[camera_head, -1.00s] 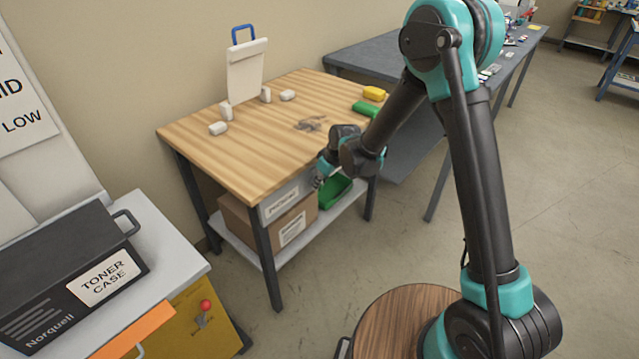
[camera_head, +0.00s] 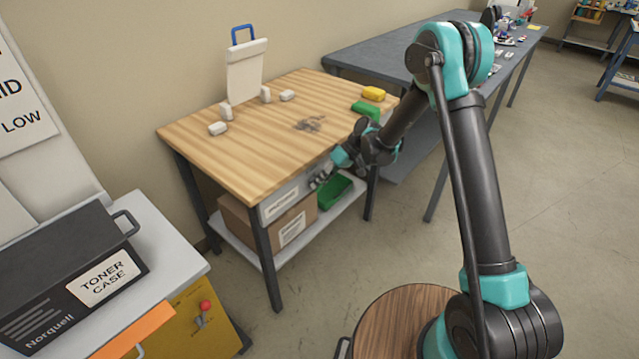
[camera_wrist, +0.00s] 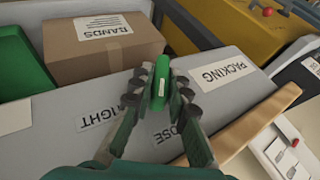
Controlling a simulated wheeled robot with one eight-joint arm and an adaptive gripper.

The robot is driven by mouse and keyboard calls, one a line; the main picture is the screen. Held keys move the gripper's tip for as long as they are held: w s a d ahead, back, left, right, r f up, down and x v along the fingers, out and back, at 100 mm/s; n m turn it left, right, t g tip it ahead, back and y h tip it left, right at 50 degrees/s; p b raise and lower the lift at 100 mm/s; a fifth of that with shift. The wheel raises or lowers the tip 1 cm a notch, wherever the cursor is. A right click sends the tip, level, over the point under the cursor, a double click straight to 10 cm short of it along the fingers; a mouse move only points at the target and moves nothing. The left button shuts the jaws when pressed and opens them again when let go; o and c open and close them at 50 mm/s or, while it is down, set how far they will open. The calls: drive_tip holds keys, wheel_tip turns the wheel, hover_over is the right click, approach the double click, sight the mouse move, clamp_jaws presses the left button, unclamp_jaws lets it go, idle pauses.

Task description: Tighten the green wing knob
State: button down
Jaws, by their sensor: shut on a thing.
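The green wing knob (camera_wrist: 158,85) sits on the grey drawer front (camera_wrist: 60,140) of the wooden-topped bench. In the wrist view my gripper (camera_wrist: 161,80) is shut on it, with one dark fingertip pad set on each side. The knob's long wing points up and slightly right in that view. A label (camera_wrist: 100,118) ending in "IGHT" lies left of the knob and another (camera_wrist: 178,131) ending in "OSE" right of it, both partly covered by my fingers. In the head view my gripper (camera_head: 318,180) is at the drawer's right part; the knob is too hidden there to make out.
A "BANDS" cardboard box (camera_wrist: 95,50) and a green bin (camera_head: 335,190) stand on the shelf below the drawer. The wooden bench top (camera_head: 250,140) holds white blocks, a yellow block (camera_head: 373,93) and a green block (camera_head: 365,110). The yellow cabinet (camera_head: 205,315) stands front left.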

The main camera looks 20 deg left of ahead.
drive_tip(key=g+y, duration=0.1)
drive_tip(key=g, duration=0.1)
drive_tip(key=m+g+y, duration=0.1)
drive_tip(key=g, duration=0.1)
drive_tip(key=shift+w+f+y, duration=0.2)
drive_tip(key=shift+y, duration=0.2)
drive_tip(key=m+g+y, duration=0.2)
drive_tip(key=g+y, duration=0.1)
drive_tip(key=g, duration=0.1)
drive_tip(key=shift+g, duration=0.3)
idle(0.3)
drive_tip(key=c, duration=1.5)
unclamp_jaws()
drive_tip(key=shift+c, duration=0.2)
